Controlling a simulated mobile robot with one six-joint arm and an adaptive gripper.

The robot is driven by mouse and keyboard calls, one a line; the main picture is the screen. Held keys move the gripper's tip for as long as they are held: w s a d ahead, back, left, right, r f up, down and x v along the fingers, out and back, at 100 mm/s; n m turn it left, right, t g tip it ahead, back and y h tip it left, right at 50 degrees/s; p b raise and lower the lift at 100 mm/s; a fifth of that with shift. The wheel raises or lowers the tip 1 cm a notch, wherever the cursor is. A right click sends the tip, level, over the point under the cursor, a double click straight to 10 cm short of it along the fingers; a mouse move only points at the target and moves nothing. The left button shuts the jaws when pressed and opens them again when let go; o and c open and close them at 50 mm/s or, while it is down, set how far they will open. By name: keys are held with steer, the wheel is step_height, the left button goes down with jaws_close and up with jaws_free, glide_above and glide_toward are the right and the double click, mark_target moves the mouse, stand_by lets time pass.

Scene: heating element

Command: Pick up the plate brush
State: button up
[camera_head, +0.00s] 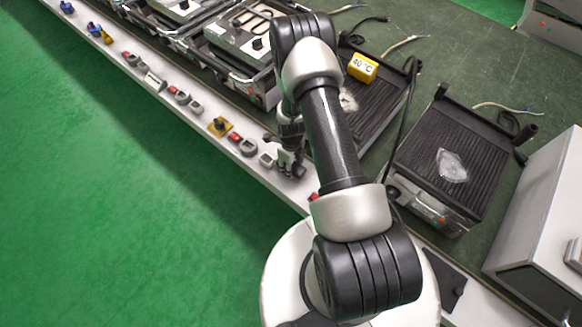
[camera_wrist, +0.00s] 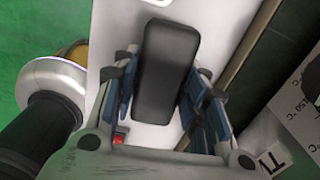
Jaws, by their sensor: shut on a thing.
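The plate brush, a dark rounded oblong block (camera_wrist: 168,62), shows between the fingers in the wrist view. My gripper (camera_wrist: 163,98) is shut on it, with blue-grey finger pads on its left and right sides. Its underside and any bristles are hidden. In the head view my gripper (camera_head: 289,158) is over the white ledge along the front of the bench, left of my forearm. The brush cannot be made out clearly in that view.
The white ledge (camera_head: 205,119) carries several knobs and switches. Ribbed dark grill plates (camera_head: 455,158) stand on the dark green bench. A yellow "40 °C" block (camera_head: 362,67) is behind my arm. A grey box (camera_head: 545,215) stands at right. Green floor lies free at left.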

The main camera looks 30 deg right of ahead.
steer(key=c, duration=0.5)
steer(key=shift+r, duration=0.1)
step_height(320, 180, up, 20)
steer(key=p, duration=0.6)
